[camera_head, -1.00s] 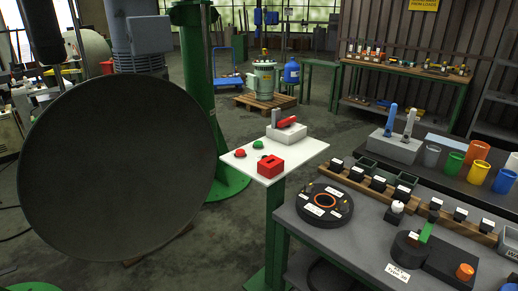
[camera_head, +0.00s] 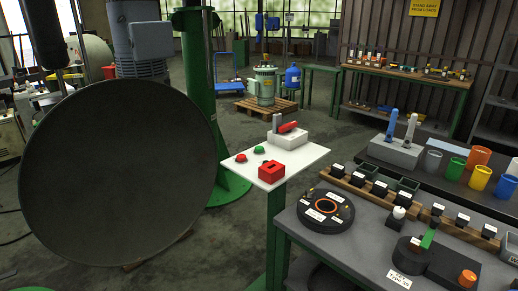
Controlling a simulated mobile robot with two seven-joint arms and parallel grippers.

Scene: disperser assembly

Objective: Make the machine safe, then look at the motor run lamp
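A white-topped control stand (camera_head: 312,153) on a green post stands in the middle. On it are a red round button (camera_head: 241,157), a green round button (camera_head: 259,149) and a red block (camera_head: 271,171) with a dark slot. At its back is a grey box (camera_head: 287,140) with an upright grey lever (camera_head: 277,123) and a red handle (camera_head: 289,127). I cannot tell which part, if any, is the motor run lamp, or whether anything is lit. A large dark disc (camera_head: 117,172) fills the left, before a green column (camera_head: 200,75). Neither gripper is in view.
A grey bench (camera_head: 340,255) at the lower right carries a black round fixture (camera_head: 325,208), a dark block with a green lever (camera_head: 428,240) and an orange knob (camera_head: 467,277). Coloured cups stand behind it. Open floor (camera_head: 240,125) lies beyond the stand.

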